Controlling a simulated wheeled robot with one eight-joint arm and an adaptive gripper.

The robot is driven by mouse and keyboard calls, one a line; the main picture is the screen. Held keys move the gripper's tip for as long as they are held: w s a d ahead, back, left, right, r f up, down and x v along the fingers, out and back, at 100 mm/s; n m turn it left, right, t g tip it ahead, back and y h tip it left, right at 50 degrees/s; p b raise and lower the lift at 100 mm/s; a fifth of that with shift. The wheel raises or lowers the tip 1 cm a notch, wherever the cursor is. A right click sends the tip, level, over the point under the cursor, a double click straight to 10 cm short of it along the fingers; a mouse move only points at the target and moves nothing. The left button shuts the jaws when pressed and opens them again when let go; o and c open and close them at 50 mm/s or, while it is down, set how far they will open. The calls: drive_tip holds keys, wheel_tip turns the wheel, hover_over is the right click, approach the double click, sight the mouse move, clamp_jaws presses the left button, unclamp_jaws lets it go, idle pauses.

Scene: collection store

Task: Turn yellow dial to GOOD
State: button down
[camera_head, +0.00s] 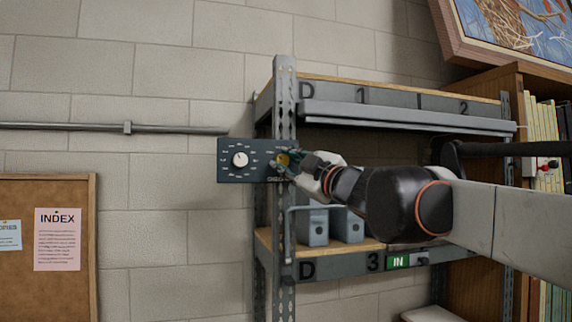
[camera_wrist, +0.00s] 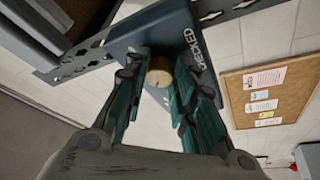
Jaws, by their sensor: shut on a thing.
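The yellow dial (camera_head: 283,158) sits on the right part of a dark blue-grey panel (camera_head: 226,171) fixed at the shelf post. My gripper (camera_head: 282,166) reaches it from the right, and its fingers partly hide the dial. In the wrist view, my gripper (camera_wrist: 158,88) has its two green-padded fingers on either side of the yellow dial (camera_wrist: 159,73), shut on it. The word CHECKED shows on the panel (camera_wrist: 135,33) in this view. GOOD is not readable in either view, and I cannot tell where the dial points.
A white dial (camera_head: 240,159) with marks around it is on the panel's left part. The metal shelf (camera_head: 320,267) holds grey boxes (camera_head: 313,227) below my arm. A cork board (camera_head: 45,290) hangs on the left wall, and a rail (camera_head: 90,126) runs above it.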

drive_tip(key=c, duration=1.3)
unclamp_jaws()
drive_tip(key=v, duration=1.2)
drive_tip(key=shift+f, duration=0.1)
